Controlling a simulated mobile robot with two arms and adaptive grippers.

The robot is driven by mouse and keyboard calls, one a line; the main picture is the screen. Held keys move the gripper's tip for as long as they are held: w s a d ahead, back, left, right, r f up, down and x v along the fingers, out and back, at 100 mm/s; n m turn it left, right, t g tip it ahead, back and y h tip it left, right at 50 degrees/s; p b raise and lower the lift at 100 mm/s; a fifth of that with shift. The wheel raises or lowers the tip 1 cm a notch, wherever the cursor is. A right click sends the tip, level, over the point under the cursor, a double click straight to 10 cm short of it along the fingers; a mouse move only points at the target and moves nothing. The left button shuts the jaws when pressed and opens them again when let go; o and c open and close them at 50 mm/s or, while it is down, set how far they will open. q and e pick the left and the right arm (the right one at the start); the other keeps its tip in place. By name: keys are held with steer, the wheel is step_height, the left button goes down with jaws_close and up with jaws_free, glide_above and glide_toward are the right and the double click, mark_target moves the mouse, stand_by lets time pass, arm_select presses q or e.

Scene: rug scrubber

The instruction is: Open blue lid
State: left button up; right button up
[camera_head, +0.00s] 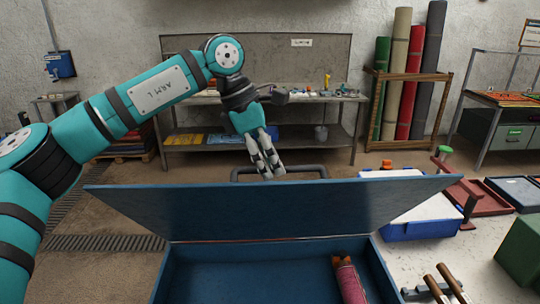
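The blue lid (270,208) belongs to a blue box (385,275) and stands raised, tilted back from the opening. A dark bar handle (305,169) shows just above the lid's top edge. My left gripper (272,174) reaches down from the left arm to this handle, its fingers close together and crossing the bar in the picture. Their tips end near the lid's edge, and I cannot tell whether they grip the bar. Inside the box lies a red roll (349,284) with an orange end. My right gripper is not in view.
A grey workbench (335,98) stands behind. A blue-and-white container (420,228) is right of the lid, with wooden-handled tools (445,283) and a green box (520,254) nearer. Rolled rugs (428,70) stand in a wooden rack. Floor at left is mostly clear.

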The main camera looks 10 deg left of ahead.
arm_select(q)
steer(key=shift+s, duration=0.1)
jaws_close()
stand_by(0.5)
